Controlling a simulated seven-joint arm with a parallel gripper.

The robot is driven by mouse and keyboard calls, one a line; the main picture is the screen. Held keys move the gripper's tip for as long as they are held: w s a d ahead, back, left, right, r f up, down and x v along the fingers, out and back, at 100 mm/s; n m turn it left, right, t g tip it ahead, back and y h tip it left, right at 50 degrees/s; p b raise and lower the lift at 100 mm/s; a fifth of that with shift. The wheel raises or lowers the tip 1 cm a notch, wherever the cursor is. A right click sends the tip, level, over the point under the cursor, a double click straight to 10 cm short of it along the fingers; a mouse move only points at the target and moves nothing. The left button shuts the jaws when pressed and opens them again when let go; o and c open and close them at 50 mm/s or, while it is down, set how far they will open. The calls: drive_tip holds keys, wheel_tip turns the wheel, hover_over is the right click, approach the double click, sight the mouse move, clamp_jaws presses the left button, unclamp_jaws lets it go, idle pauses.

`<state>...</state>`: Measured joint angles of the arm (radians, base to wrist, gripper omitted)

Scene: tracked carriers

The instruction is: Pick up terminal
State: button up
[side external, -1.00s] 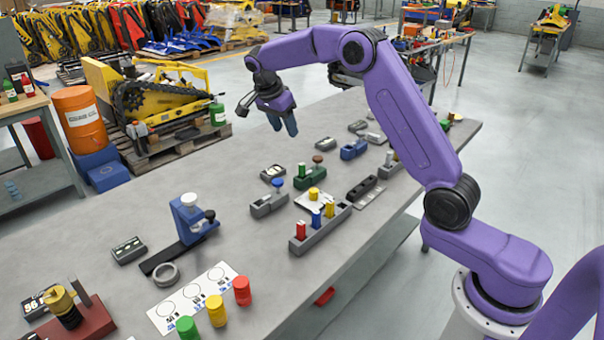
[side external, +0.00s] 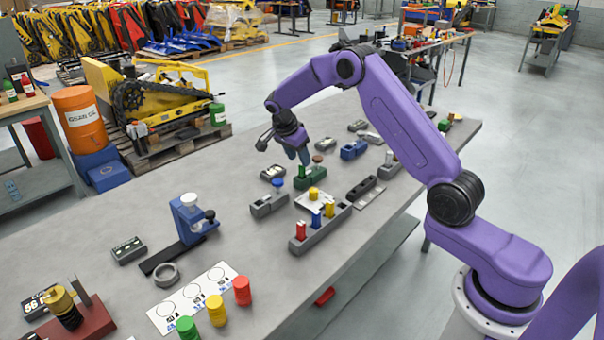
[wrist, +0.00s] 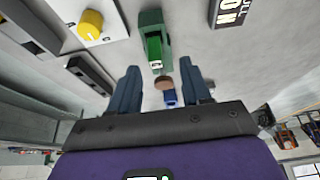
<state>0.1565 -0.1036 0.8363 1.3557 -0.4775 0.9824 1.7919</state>
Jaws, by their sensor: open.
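No thing in view is plainly marked as the terminal, so I cannot tell which one it is. My gripper (side external: 299,156) hangs above the bench, just over the green block (side external: 312,181). In the wrist view the two fingers of my gripper (wrist: 158,68) are apart with nothing held. The green block (wrist: 150,19) lies ahead of the fingertips, with a green upright piece (wrist: 155,46) on it. A brown round knob (wrist: 164,83) shows between the fingers.
A grey holder with red, blue and yellow pegs (side external: 305,241) stands nearer the front edge. A blue block (side external: 354,150) lies behind.

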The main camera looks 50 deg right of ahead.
sight(302, 174)
drive_tip(key=x, duration=0.5)
drive_tip(key=shift+s+f, duration=0.1)
drive_tip(key=shift+s, duration=0.15)
clamp_jaws()
